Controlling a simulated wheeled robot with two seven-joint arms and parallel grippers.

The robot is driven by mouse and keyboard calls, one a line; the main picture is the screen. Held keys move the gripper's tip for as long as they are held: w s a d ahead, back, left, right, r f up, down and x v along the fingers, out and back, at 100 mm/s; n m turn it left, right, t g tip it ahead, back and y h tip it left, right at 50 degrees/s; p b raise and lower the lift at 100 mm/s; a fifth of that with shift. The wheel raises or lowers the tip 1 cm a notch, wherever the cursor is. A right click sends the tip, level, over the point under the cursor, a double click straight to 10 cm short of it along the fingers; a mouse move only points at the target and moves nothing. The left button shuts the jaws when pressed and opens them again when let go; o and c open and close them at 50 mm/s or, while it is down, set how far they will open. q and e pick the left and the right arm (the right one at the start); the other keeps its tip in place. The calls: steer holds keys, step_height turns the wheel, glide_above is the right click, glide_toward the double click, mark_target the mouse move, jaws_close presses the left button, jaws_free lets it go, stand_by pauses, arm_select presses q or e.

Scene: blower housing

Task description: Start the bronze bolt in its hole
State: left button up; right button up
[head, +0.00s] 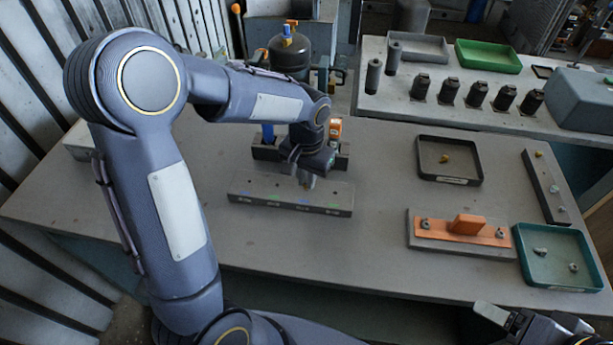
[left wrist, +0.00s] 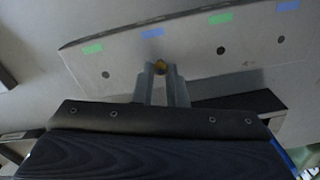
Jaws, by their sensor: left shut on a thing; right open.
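A grey bar with holes and green and blue marks (head: 240,193) lies on the table; it also shows in the left wrist view (left wrist: 190,62). My left gripper (head: 306,182) is over the middle of this bar, pointing down. In the left wrist view, its fingers (left wrist: 162,75) are shut on a small yellowish bolt head, the bronze bolt (left wrist: 160,67), next to a blue mark. The bolt's tip and the hole under it are hidden, so I cannot tell whether it is in the hole. Three open holes show elsewhere along the bar. My right gripper (head: 533,325) is open at the bottom right, away from the bar.
A black tray (head: 423,172) holds a yellowish part. An orange part (head: 467,226) sits on a grey plate, beside a teal tray (head: 548,283) with small metal parts. A narrow dark bar (head: 546,190) lies at the right. The table between bar and trays is clear.

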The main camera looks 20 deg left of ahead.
arm_select(q)
steer(key=shift+f, duration=0.3)
jaws_close()
steer(key=o, duration=1.3)
jaws_free()
steer(key=shift+r, duration=0.15)
steer(key=shift+r+p, duration=2.95)
steer(key=shift+r, duration=0.95)
